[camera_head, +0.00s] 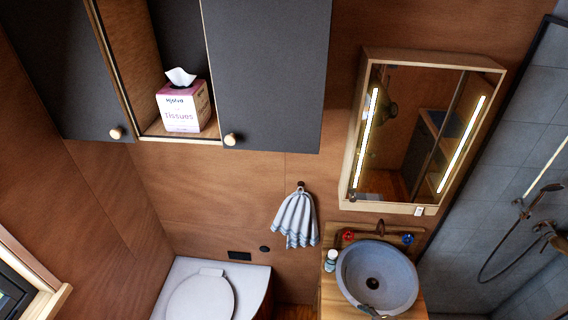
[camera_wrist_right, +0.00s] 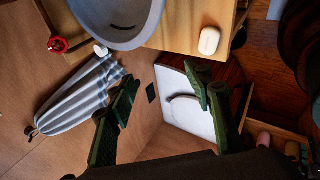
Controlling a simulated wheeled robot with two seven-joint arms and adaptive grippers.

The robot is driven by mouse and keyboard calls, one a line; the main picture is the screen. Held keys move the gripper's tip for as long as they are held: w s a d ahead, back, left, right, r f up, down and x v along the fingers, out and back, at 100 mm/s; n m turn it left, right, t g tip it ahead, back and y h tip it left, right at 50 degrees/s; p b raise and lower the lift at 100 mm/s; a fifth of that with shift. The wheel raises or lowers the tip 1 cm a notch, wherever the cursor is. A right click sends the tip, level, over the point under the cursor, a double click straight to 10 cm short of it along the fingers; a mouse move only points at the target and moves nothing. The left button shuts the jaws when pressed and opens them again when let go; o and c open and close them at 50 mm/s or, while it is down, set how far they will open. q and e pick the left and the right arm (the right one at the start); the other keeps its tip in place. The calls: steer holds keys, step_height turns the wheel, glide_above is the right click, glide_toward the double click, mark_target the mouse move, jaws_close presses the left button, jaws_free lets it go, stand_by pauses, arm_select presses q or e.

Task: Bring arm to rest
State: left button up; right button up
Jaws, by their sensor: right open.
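My right gripper (camera_wrist_right: 162,80) shows in the right wrist view as two dark green fingers spread wide apart. It is open, with nothing between the fingers. Beyond the gap are the wooden wall and the white toilet top (camera_wrist_right: 181,112). The right fingers seem clear of the towel and the sink. In the head view I cannot make out either gripper. My left gripper is in neither view.
A grey round sink (camera_head: 349,285) stands on a wooden counter beside a small bottle (camera_head: 331,262). A striped towel (camera_head: 296,219) hangs left of it. The toilet (camera_head: 202,297) is lower left. A mirror cabinet (camera_head: 412,133) and dark cupboards (camera_head: 265,70) with a tissue box (camera_head: 183,106) are above.

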steer(key=s+d+m+g+h, duration=0.15)
steer(key=s+d+m, duration=0.25)
steer(key=s+m, duration=0.5)
steer(key=s+d+m+g+h, duration=0.15)
steer(key=s+d+m, duration=0.25)
steer(key=s+m, duration=0.45)
step_height(320, 180, down, 39)
steer(key=w+a+g+b, duration=0.2)
steer(key=b, duration=1)
steer(key=s+f+b, duration=0.3)
steer(key=s+f, duration=0.4)
steer(key=f, duration=0.3)
steer(key=s+f+b, duration=0.4)
steer(key=s+f, duration=0.3)
steer(key=f, duration=0.4)
steer(key=s+f+g+y+b, duration=0.1)
steer(key=s+f+b, duration=0.3)
steer(key=s+f, duration=0.3)
step_height(320, 180, down, 4)
